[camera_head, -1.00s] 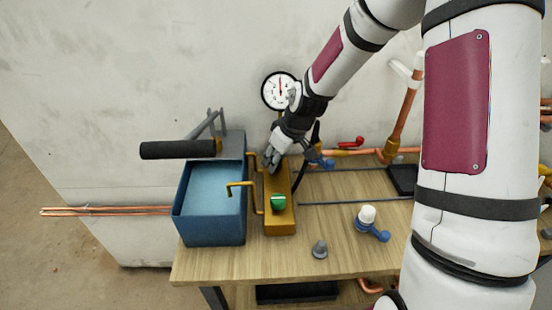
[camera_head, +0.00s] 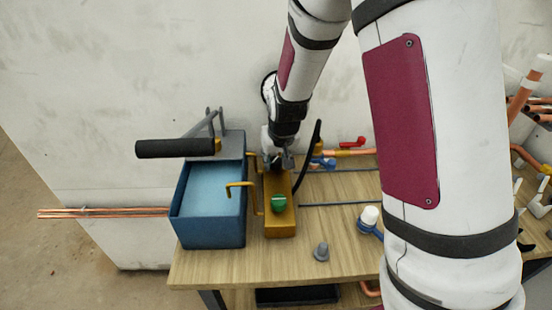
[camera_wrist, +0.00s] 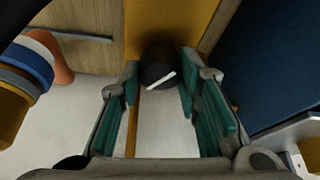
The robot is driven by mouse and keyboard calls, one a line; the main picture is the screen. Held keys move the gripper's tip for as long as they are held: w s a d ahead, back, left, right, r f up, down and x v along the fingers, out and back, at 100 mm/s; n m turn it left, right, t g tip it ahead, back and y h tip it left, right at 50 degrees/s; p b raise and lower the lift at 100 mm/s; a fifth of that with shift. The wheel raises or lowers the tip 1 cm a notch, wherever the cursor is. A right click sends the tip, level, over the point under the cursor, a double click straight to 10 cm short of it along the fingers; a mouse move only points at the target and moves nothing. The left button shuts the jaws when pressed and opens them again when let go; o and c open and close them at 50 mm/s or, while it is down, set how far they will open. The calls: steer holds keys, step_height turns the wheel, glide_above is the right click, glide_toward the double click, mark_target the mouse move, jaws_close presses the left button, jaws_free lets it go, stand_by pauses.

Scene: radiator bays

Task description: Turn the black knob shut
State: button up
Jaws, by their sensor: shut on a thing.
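The black knob (camera_wrist: 158,62) shows in the wrist view, on the yellow block, with a white line across its face that lies aslant. My gripper (camera_wrist: 162,82) has its two green-padded fingers on either side of the knob and is shut on it. In the head view my gripper (camera_head: 277,162) points down at the far end of the yellow block (camera_head: 280,228) and hides the black knob. A green knob (camera_head: 279,203) with a white line sits on the near part of the same block.
A blue tank (camera_head: 208,238) with a black-handled lever (camera_head: 176,148) stands left of the block. A bent brass pipe (camera_head: 240,186) lies between them. A grey cone (camera_head: 321,252) and a white-capped blue valve (camera_head: 369,219) are on the wooden bench to the right. Red-handled valve piping runs behind.

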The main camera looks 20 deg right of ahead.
steer(key=m+h+p, duration=0.1)
steer(key=m+p, duration=0.2)
steer(key=shift+s+a+r, duration=0.1)
steer(key=shift+s+a, duration=0.05)
steer(key=m+g+h+p, duration=0.1)
steer(key=m+p, duration=0.1)
steer(key=m, duration=0.1)
steer(key=m+p, duration=0.1)
steer(key=m, duration=0.1)
steer(key=m+g+h+p, duration=0.1)
steer(key=m, duration=0.2)
steer(key=shift+h, duration=0.3)
steer(key=shift+f+m, duration=0.2)
steer(key=shift+m, duration=0.1)
steer(key=o, duration=1.1)
steer(key=shift+w, duration=0.2)
